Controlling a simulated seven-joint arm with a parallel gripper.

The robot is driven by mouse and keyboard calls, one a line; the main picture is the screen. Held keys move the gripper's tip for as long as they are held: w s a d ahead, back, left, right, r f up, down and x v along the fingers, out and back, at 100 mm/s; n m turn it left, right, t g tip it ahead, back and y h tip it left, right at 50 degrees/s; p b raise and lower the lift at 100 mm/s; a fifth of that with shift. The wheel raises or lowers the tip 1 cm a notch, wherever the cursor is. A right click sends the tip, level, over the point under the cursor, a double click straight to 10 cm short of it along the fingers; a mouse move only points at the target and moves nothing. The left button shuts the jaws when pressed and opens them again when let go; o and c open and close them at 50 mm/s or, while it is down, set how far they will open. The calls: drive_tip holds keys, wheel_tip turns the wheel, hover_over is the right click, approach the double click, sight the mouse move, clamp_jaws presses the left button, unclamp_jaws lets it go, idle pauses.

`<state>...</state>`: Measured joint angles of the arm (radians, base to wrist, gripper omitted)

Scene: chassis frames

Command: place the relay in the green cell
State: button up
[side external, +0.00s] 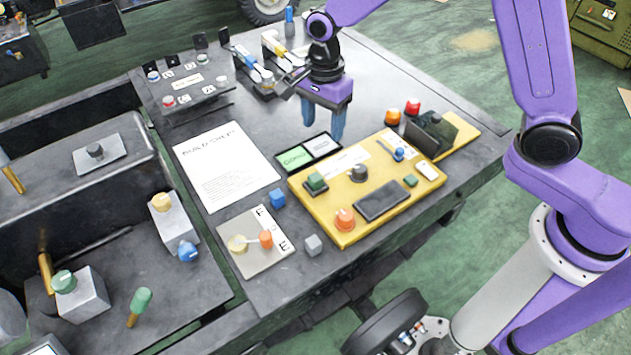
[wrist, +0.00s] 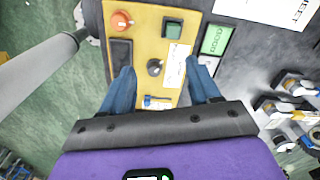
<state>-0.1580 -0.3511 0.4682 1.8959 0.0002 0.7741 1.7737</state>
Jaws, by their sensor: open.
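A two-cell plate has a green cell (side external: 294,158) with dark lettering and a pale cell (side external: 323,145) beside it; the green cell also shows in the wrist view (wrist: 215,40). A green block (side external: 316,180) sits in a dark base on the yellow panel (side external: 337,226), and shows in the wrist view (wrist: 173,29). I cannot tell for certain which part is the relay. My gripper (side external: 323,125) is open and empty, pointing down above the table behind the panel. In the wrist view its blue fingers (wrist: 163,82) frame the panel's black knob (wrist: 154,67).
The panel carries an orange knob (side external: 344,219), a dark rectangle (side external: 383,201) and a blue-tipped lever (side external: 399,153). A build sheet (side external: 226,165) lies left. A dark upright part (side external: 430,132) stands at the panel's right.

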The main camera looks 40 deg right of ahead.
wheel_tip(320, 180, down, 2)
drive_tip(key=w+m, duration=0.3)
drive_tip(key=m, duration=0.1)
hover_over(315, 177)
drive_tip(key=f, duration=1.2)
drive_tip(key=shift+s+a, duration=0.1)
drive_tip(key=shift+s, duration=0.15)
drive_tip(key=shift+w+f, duration=0.15)
drive_tip(key=shift+f, duration=1.2)
drive_tip(key=shift+w+f, duration=0.1)
drive_tip(key=shift+f, duration=1.25)
clamp_jaws()
